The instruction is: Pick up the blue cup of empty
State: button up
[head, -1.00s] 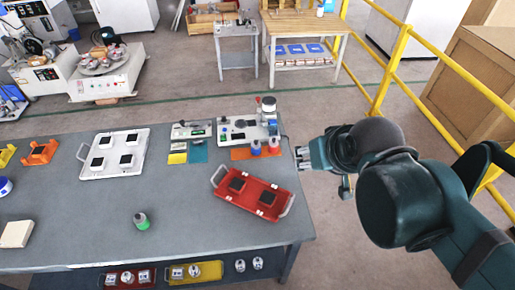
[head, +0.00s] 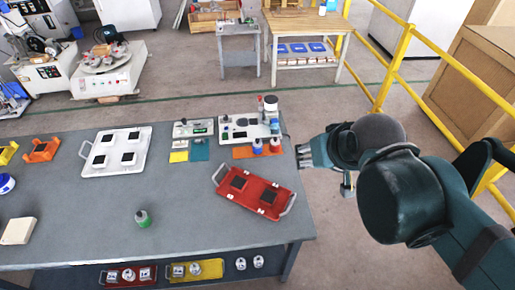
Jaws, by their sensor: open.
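A small blue cup-like container (head: 257,146) with a pale top stands on the orange mat (head: 243,153) near the table's back right. A similar red container (head: 275,146) stands just to its right. My gripper (head: 302,155) is open and empty, beyond the table's right edge. It is to the right of both containers and apart from them. Its fingers point left. What is inside the blue container is too small to tell.
A testing device (head: 250,126) stands right behind the containers. A red tray (head: 254,193) with dark tiles lies in front. A white tray (head: 88,165), a green-labelled bottle (head: 142,219) and orange holder (head: 42,151) are further left. A yellow railing (head: 392,75) runs behind my arm.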

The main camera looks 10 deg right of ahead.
jog(key=w, duration=0.1)
jog(key=n+g+p, duration=0.4)
jog(key=n+g, duration=0.3)
jog(key=n, duration=0.9)
send_over(257, 139)
notch_tip(257, 139, down, 22)
jog(key=shift+d+f, duration=0.1)
jog(key=shift+f, duration=0.6)
jog(key=shift+f+p, duration=0.3)
jog(key=shift+f, duration=0.95)
